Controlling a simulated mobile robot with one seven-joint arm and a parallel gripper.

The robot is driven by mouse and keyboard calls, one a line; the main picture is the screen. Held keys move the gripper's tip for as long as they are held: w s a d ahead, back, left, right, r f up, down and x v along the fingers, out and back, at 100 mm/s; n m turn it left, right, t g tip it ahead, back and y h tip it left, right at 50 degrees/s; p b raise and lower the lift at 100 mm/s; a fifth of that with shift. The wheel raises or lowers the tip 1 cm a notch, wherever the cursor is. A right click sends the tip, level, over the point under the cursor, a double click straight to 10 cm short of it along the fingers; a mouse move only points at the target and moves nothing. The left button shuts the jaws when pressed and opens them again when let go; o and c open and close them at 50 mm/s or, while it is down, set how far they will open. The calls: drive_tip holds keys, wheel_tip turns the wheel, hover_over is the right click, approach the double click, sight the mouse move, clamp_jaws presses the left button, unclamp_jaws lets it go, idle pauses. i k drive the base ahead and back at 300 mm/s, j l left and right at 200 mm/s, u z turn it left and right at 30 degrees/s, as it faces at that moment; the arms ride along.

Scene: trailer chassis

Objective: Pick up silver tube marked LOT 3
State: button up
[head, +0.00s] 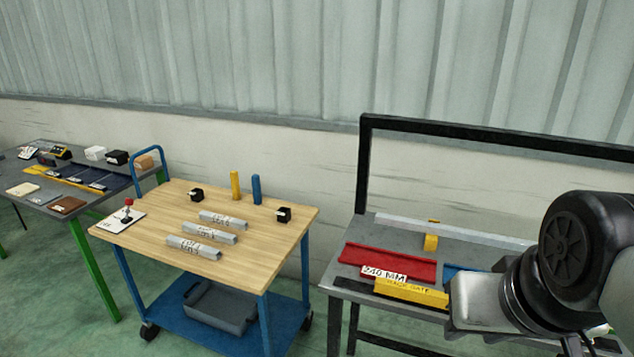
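Three silver tubes lie side by side on a wooden-topped cart (150,225): a far tube (223,219), a middle tube (211,233) and a near tube (193,248). Each has dark lettering on it, too small to read surely, so I cannot tell which is marked LOT 3.
A red-knobbed lever (128,206) stands at the cart's left. The grey bench (335,278) with a black frame is right. The cart's front is clear.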

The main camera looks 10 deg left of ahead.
sight(213, 234)
drive_tip(key=i+j, duration=0.15)
drive_tip(key=j, duration=0.4)
drive_tip(key=i+j, duration=0.2)
drive_tip(key=j, duration=0.35)
drive_tip(key=i+j, duration=0.15)
drive_tip(key=j, duration=0.4)
drive_tip(key=i+j, duration=0.2)
drive_tip(key=j, duration=0.35)
drive_tip(key=i+j, duration=0.15)
drive_tip(key=j, duration=0.4)
drive_tip(key=i+j, duration=0.2)
drive_tip(key=j, duration=0.35)
drive_tip(key=i+j, duration=0.15)
drive_tip(key=j, duration=0.35)
drive_tip(key=i+j, duration=0.2)
drive_tip(key=j, duration=0.35)
